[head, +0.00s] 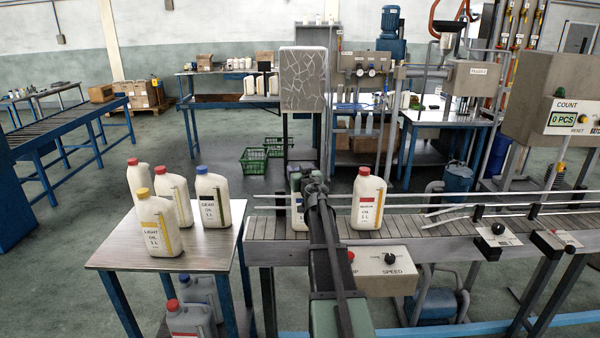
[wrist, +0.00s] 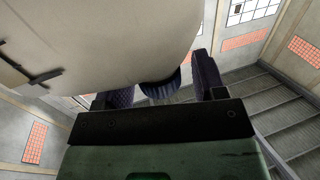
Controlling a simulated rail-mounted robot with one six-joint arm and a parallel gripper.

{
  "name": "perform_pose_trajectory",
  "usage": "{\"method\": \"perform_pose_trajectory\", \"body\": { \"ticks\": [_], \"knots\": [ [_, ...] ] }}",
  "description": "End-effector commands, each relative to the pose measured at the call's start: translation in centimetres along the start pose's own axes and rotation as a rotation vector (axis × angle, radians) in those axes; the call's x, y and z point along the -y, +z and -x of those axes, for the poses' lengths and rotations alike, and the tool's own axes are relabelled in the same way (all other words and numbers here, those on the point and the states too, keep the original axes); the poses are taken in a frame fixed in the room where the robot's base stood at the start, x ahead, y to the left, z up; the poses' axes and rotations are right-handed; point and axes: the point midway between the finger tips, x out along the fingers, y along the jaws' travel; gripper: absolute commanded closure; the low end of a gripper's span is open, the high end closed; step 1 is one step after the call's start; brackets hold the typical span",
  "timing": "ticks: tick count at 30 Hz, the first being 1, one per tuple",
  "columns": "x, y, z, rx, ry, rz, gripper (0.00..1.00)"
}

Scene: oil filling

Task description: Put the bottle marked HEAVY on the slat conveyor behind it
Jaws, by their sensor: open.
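A cream bottle with a blue cap and a dark-banded label (head: 212,208) stands on the small table; its small print is hard to read. Another cream bottle (head: 297,218) stands on the slat conveyor (head: 430,228), mostly hidden behind my arm. My gripper (head: 312,182) is at this bottle's top. In the wrist view my gripper (wrist: 160,85) is open, its fingers either side of a dark blue cap (wrist: 163,90) on a large cream bottle (wrist: 110,40). The label is out of view there. A red-capped bottle (head: 368,205) stands on the slats to the right.
The small table (head: 130,255) also holds a yellow-capped light oil bottle (head: 158,225) and two red-capped bottles. Rails (head: 410,207) run along the conveyor; a speed box (head: 385,268) hangs in front. Slats are bare between the bottles and rightward.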

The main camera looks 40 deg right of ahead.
Motion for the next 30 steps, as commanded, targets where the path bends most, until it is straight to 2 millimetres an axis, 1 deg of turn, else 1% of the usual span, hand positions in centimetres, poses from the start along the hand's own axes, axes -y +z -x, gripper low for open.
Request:
{"method": "perform_pose_trajectory", "body": {
  "ticks": [2, 5, 8, 12, 15, 18, 24, 26, 29, 30],
  "knots": [
    [0.0, -0.1, 0.7, 0.000, 0.000, 0.000, 0.36],
    [0.1, -0.1, 2.6, 0.000, 0.001, 0.000, 0.36],
    [0.1, -0.1, 5.2, 0.000, 0.001, 0.000, 0.36],
    [0.1, -0.1, 9.1, 0.000, 0.001, 0.000, 0.36],
    [0.1, -0.1, 11.1, 0.000, 0.001, 0.000, 0.36],
    [0.1, -0.1, 12.0, 0.000, 0.000, 0.000, 0.36],
    [0.0, -0.1, 12.0, 0.000, 0.000, 0.000, 0.36],
    [0.3, -0.2, 12.1, -0.004, 0.012, 0.000, 0.36],
    [2.1, -0.4, 12.6, -0.013, 0.103, 0.000, 0.36],
    [3.3, -0.1, 13.2, 0.004, 0.169, -0.004, 0.36]
  ]
}}
